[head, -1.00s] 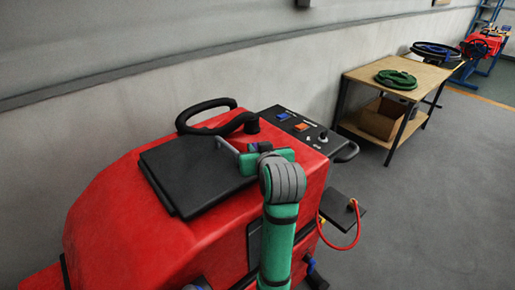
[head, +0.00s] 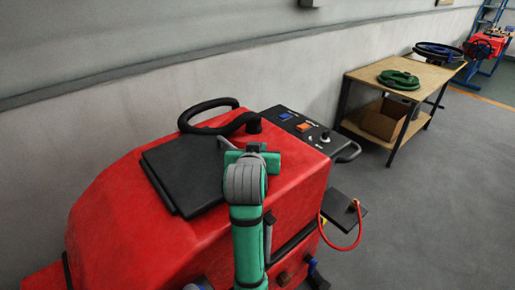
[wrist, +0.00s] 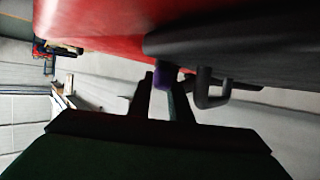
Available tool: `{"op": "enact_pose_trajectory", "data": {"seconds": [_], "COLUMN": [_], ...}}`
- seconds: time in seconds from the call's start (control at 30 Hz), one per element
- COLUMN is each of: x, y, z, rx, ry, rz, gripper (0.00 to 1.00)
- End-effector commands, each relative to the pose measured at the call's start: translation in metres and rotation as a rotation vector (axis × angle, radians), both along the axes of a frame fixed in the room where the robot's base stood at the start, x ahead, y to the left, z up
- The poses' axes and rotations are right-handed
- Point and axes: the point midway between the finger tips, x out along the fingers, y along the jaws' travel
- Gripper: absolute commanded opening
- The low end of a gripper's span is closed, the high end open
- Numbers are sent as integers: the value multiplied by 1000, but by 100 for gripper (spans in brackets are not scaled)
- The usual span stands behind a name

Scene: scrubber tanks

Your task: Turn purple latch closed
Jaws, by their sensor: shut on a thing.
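The purple latch (wrist: 166,77) shows in the wrist view as a small rounded purple piece under the dark lid edge of the red machine. My gripper (wrist: 160,85) is shut on it, with its dark fingers on either side. In the head view my green and grey arm reaches over the red scrubber (head: 120,215). The green gripper body (head: 262,158) is beside the right edge of the black lid (head: 185,172). The latch and fingertips are hidden there, so the latch's angle cannot be told.
A black hose (head: 215,120) loops behind the lid. A control panel (head: 297,125) with blue and orange switches is to the right. A dark bracket (wrist: 213,90) sits close to the fingers. A wooden table (head: 405,75) stands farther off.

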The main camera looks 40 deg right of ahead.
Motion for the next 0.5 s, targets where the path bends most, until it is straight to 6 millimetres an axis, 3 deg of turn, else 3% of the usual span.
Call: {"op": "enact_pose_trajectory", "data": {"seconds": [0.07, 0.1, 0.13, 0.5], "x": [0, 0, 0, 1], "y": [0, 0, 0, 1], "z": [-1, -1, -1, 0], "rx": [2, 2, 1, 0], "ry": [2, 2, 2, 1], "rz": [0, 0, 0, 4], "gripper": [0, 28, 35, 37]}}
